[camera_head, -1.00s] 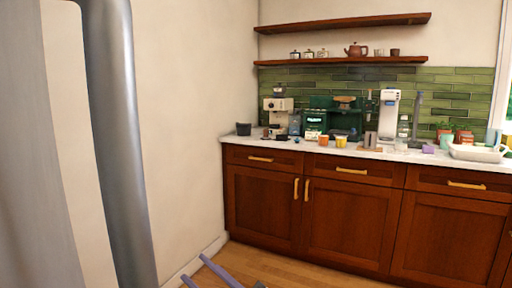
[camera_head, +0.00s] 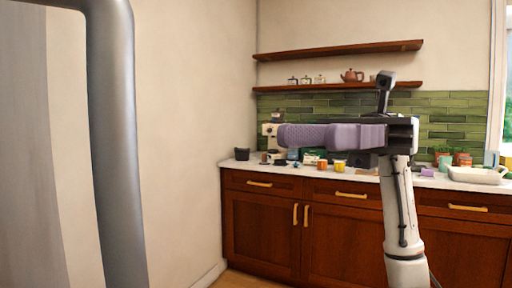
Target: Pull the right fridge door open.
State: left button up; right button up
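The grey fridge door (camera_head: 25,160) fills the left edge of the view, very close. Its thick metal handle (camera_head: 112,120) runs upright beside it and bends left at the top. A pale gap shows between handle and door. Whether the door stands ajar cannot be seen. My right gripper (camera_head: 283,135) is raised at the middle right, with its purple fingers pointing left toward the handle. It is clearly apart from the handle and touches nothing visible. The fingers are side-on and overlap, so their opening is hidden. My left gripper is not in view.
A bare cream wall (camera_head: 195,110) lies behind the handle. Beyond, a white counter (camera_head: 235,164) over brown cabinets (camera_head: 260,228) carries a dark cup (camera_head: 242,154), coffee gear and a white tray (camera_head: 478,175). Wooden shelves (camera_head: 340,50) hang above.

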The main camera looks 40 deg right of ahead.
jog(key=s+a, duration=0.1)
jog(key=a, duration=0.9)
jog(key=shift+s, duration=0.1)
grip_shut()
jog(key=c, duration=0.7)
grip_release()
jog(key=shift+c, duration=0.2)
jog(key=o, duration=0.7)
jog(key=shift+o, duration=0.2)
jog(key=shift+d, duration=0.15)
